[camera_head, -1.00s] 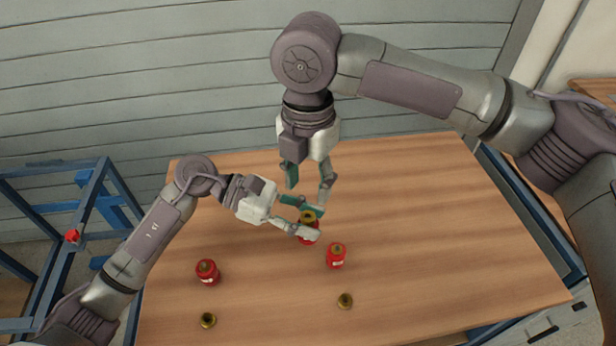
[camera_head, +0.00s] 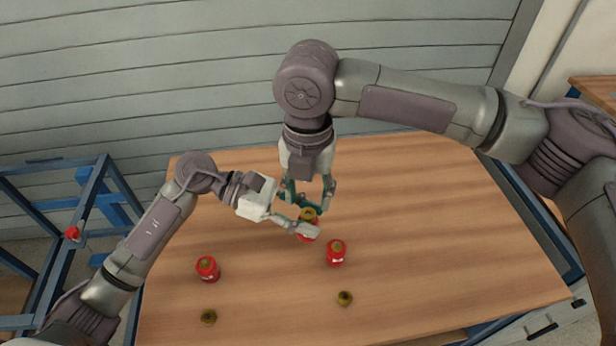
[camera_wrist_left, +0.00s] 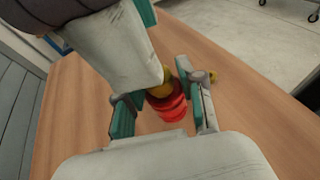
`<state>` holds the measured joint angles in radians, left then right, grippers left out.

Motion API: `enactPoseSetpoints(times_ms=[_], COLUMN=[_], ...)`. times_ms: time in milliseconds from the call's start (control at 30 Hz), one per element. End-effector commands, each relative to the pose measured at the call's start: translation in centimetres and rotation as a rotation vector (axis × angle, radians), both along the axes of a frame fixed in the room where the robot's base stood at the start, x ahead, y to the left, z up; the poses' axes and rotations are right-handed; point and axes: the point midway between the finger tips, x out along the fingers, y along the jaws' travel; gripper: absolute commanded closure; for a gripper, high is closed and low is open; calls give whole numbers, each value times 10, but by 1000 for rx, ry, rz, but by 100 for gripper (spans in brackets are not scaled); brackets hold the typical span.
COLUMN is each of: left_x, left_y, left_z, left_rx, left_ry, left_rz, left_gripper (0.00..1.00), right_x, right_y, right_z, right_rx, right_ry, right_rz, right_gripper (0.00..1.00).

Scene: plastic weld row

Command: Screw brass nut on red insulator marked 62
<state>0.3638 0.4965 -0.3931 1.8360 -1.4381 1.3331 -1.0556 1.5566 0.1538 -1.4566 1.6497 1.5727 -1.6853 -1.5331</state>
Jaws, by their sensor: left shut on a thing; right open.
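My left gripper (camera_head: 302,226) is shut on a red insulator (camera_head: 309,237) at the middle of the table, which also shows between its fingers in the left wrist view (camera_wrist_left: 173,110). The insulator stands upright. A brass nut (camera_head: 309,214) is at its top; how far it is threaded on cannot be told. My right gripper (camera_head: 309,202) points down from above, open, with its fingers around the brass nut. In the left wrist view its body partly covers the nut (camera_wrist_left: 160,84). The held insulator's marking cannot be read.
Another red insulator (camera_head: 336,253) stands close to the right of the held one, and a third (camera_head: 208,269) stands at the left. Loose brass nuts lie near the front, one at left (camera_head: 208,317) and one at right (camera_head: 345,298). The right side of the wooden table (camera_head: 450,220) is clear.

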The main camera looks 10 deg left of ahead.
Motion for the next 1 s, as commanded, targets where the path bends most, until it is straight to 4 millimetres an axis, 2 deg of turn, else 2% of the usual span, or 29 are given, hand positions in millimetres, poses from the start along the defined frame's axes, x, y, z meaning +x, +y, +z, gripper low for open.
enactPoseSetpoints(times_ms=[100, 300, 667, 933, 967, 1000], left_x=[0, 0, 0, 0, 0, 0], left_y=[0, 0, 0, 0, 0, 0], left_z=[0, 1, 0, 0, 0, 0], left_rx=[-1, -1, -1, -1, -1, -1], left_ry=[0, -1, 0, -1, -1, -1], left_rz=[0, 0, 0, 0, 0, 0], left_gripper=[100, 100, 100, 100, 100, 100], right_x=[-1, -1, -1, -1, -1, -1], right_y=[0, 0, 0, 0, 0, 0], right_z=[-18, -38, -42, -41, -41, -41], right_rx=[-1, -1, 0, 0, 0, 0], right_ry=[2, 0, 0, 0, 0, 0], right_rz=[0, 0, 0, 0, 0, 0], right_gripper=[51, 51, 51, 96, 100, 100])
